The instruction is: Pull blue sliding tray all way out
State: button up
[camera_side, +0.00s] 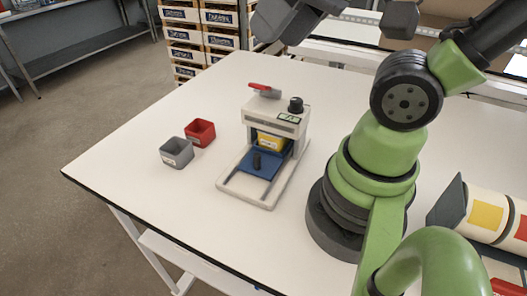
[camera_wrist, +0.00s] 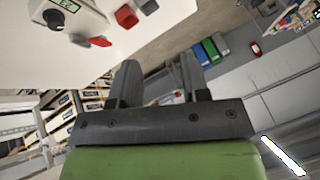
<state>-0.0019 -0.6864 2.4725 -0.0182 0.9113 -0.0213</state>
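The blue sliding tray (camera_side: 270,166) lies on the pale base of a small press-like machine (camera_side: 279,120) in the side view. Its front part shows in front of the machine's opening, and its back is under the head. A dark upright knob (camera_side: 257,162) stands on the tray. A yellow block (camera_side: 270,142) with a pale label sits at the back of the tray, partly under the head. My gripper (camera_wrist: 158,60) shows in the wrist view with its two fingers apart and nothing between them. It is away from the tray, which I cannot make out in that view.
A red bin (camera_side: 200,132) and a grey bin (camera_side: 177,152) stand left of the machine. The white table (camera_side: 150,195) is clear in front of the base.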

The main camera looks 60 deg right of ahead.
jog(key=w+d+f+n+g+h, duration=0.1)
jog(key=w+f+n+g+h, duration=0.15)
jog(key=w+f+g, duration=0.4)
jog(key=n+g, duration=0.4)
jog(key=g, duration=0.1)
send_near(255, 155)
jog(key=f, duration=0.1)
jog(key=shift+t+h, duration=0.25)
jog(key=shift+h, duration=0.1)
jog(key=x, duration=0.9)
jog(key=shift+s+a+f, duration=0.1)
jog(key=shift+s+f, duration=0.1)
jog(key=shift+s, duration=0.35)
jog(key=shift+a, duration=0.1)
grip_shut()
